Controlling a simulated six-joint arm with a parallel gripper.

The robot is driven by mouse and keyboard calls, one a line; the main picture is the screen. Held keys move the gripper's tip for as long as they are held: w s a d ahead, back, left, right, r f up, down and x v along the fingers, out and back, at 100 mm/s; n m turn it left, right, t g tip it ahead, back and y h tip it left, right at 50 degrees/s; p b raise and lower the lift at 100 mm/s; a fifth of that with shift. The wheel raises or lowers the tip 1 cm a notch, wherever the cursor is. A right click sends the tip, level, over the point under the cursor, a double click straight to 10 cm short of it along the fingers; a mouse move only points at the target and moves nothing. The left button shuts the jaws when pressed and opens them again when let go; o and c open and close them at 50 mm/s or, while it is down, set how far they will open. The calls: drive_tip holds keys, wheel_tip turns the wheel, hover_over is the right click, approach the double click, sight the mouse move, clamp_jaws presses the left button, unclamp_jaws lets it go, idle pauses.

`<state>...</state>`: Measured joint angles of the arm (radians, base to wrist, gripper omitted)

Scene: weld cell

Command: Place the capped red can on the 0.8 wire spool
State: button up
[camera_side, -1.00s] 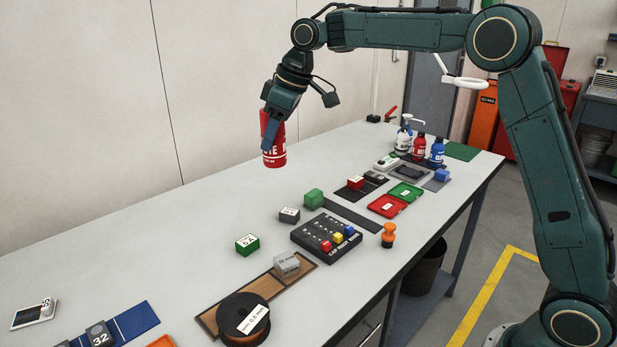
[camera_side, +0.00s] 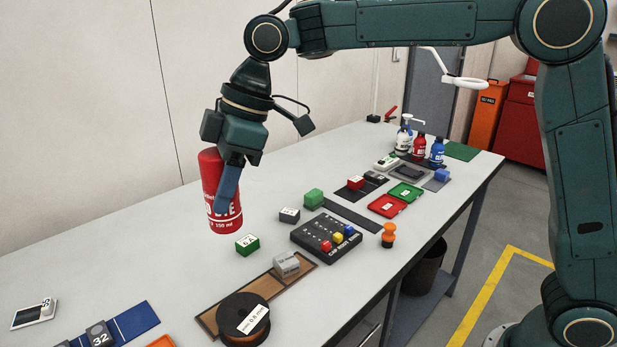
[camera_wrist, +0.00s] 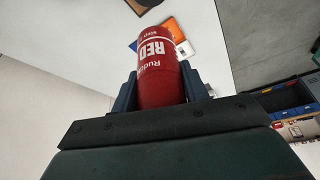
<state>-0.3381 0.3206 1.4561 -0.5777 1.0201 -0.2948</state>
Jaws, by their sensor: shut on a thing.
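The red can (camera_side: 212,175) is in my gripper (camera_side: 228,190), roughly upright with a slight tilt, over the table left of the spool in the side view. In the wrist view the can (camera_wrist: 163,78) sits between both fingers of my gripper (camera_wrist: 162,88), which are shut on it. Whether its lower end clears the table is hard to tell. The wire spool (camera_side: 243,316) is a dark disc with orange-brown wire and a white label reading 0.8 mm. It lies flat at the near end of a brown strip, with its top bare.
A grey block (camera_side: 286,264) sits on the brown strip (camera_side: 310,262) behind the spool. A green block (camera_side: 247,244) stands close to the can's right. A black rack (camera_side: 325,236) with coloured caps is further right.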

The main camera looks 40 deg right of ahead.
wheel_tip(320, 180, down, 16)
drive_tip(key=shift+r, duration=0.15)
idle(0.4)
drive_tip(key=shift+f, duration=2.1)
drive_tip(key=shift+f, duration=0.1)
drive_tip(key=o, duration=1.1)
drive_tip(key=v, duration=1.2)
drive_tip(key=shift+d, duration=0.1)
